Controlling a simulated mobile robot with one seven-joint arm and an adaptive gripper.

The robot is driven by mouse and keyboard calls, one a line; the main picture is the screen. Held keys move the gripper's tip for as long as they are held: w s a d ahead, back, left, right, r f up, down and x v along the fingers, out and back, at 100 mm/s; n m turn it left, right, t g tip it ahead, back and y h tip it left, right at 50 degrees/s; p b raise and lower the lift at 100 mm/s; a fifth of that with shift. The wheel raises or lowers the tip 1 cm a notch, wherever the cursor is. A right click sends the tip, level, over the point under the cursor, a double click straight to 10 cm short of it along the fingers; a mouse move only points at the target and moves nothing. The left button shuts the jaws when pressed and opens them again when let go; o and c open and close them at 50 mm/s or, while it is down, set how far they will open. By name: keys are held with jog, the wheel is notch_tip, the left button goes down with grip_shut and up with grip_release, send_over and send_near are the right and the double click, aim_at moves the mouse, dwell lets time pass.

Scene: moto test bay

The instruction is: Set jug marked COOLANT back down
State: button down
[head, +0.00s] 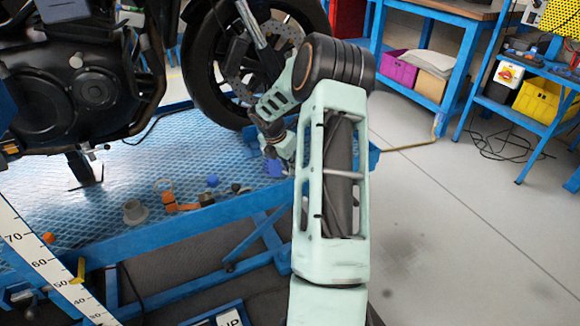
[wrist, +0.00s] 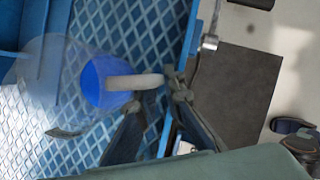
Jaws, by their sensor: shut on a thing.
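My gripper (wrist: 155,100) is shut on the pale handle (wrist: 138,82) of a jug with a blue body (wrist: 103,83). A clear, see-through part (wrist: 42,75) shows beside the blue in the wrist view. No COOLANT marking is readable. In the head view, a small blue patch (head: 275,169) that looks like the jug shows just below my gripper (head: 272,143), partly hidden by my arm. It is over the right end of the blue lift table (head: 115,246), which has a diamond-pattern top. I cannot tell whether the jug touches the table.
Left of the jug on the table are a blue ball (head: 212,181), an orange item (head: 170,201), a grey funnel (head: 135,211) and small dark parts (head: 236,188). A motorcycle (head: 90,80) stands behind. Grey floor (head: 450,220) is open at right.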

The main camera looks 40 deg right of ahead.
jog(key=c, duration=2)
grip_release()
jog(key=shift+o, duration=0.2)
jog(key=v, duration=1.2)
jog(key=shift+a, duration=0.1)
